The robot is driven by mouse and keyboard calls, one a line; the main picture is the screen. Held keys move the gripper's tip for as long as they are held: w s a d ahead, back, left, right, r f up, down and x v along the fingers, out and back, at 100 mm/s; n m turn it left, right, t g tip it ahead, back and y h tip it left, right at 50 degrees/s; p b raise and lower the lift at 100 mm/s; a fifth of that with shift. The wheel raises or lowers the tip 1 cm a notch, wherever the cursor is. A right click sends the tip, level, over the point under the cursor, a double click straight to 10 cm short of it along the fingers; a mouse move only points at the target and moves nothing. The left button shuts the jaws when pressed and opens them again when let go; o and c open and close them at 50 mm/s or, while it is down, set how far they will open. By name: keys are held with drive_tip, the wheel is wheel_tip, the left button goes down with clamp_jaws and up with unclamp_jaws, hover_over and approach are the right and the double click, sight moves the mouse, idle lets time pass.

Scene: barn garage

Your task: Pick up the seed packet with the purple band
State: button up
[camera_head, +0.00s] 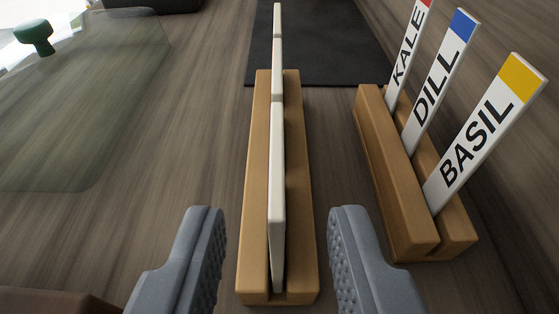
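No purple band shows in this view. Several thin white packets or cards (278,180) stand upright in a row in the slot of a wooden rack (256,200) at the centre. I see them edge-on, so their faces and any bands are hidden. My gripper (276,235) is open and empty in the picture, with one grey padded finger on each side of the rack's near end. The nearest white edge lies between the fingers, apart from both.
A second wooden rack (385,170) at right holds leaning cards: KALE (407,55) with red, DILL (440,80) with blue, BASIL (480,130) with yellow. A dark mat (340,45) lies behind. A translucent greenish sheet (90,110) and green knob (35,35) are at left.

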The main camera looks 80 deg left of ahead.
sight(277, 171)
drive_tip(key=shift+x, duration=2.95)
drive_tip(key=shift+r, duration=0.15)
clamp_jaws()
